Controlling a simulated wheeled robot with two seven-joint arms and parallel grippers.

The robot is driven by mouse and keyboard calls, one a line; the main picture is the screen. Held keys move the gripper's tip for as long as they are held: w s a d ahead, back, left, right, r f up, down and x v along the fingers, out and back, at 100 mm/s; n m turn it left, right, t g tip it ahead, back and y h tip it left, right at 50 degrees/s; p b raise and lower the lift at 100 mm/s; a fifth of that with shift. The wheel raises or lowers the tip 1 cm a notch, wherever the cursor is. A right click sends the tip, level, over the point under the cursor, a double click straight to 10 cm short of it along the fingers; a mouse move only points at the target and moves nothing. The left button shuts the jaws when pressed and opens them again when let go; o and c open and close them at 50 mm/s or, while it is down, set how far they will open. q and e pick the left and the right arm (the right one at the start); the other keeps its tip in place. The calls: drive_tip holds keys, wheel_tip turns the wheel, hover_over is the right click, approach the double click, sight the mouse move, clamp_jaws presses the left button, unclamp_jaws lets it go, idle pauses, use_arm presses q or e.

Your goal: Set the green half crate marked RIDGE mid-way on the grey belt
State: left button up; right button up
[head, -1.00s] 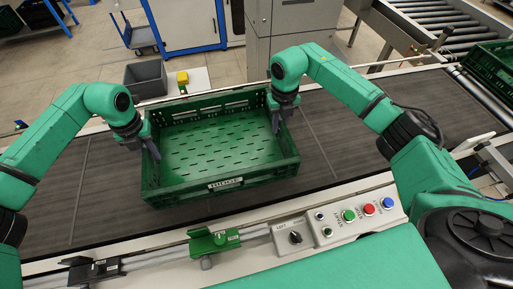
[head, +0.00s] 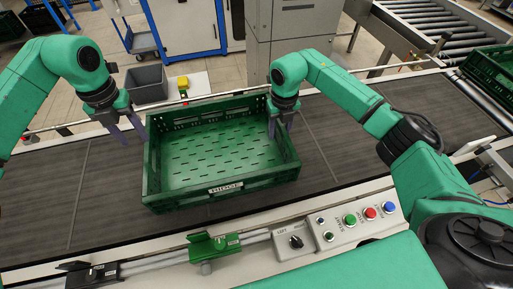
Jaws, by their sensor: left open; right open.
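The green half crate (head: 217,192) with a white label reading RIDGE on its near wall sits on the grey belt (head: 50,195), slightly turned, between two thin cross lines on the belt. It looks empty, with a slotted floor. My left gripper (head: 128,138) is open, just outside the crate's left wall near its far corner, fingers pointing down; I cannot tell whether it touches. My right gripper (head: 279,127) is open at the crate's right wall near the far corner. One finger shows over the inner side of that wall, and the other is partly hidden.
A control panel (head: 340,224) with a knob and coloured buttons lies on the near edge. A green clamp (head: 213,245) and a black one (head: 92,272) sit on the near rail. A grey bin (head: 147,83) stands behind the belt. Another green crate (head: 490,65) is at far right. The belt's left part is clear.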

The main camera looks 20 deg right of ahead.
wheel_tip(320, 180, up, 12)
drive_tip(key=shift+r, duration=0.1)
idle(0.6)
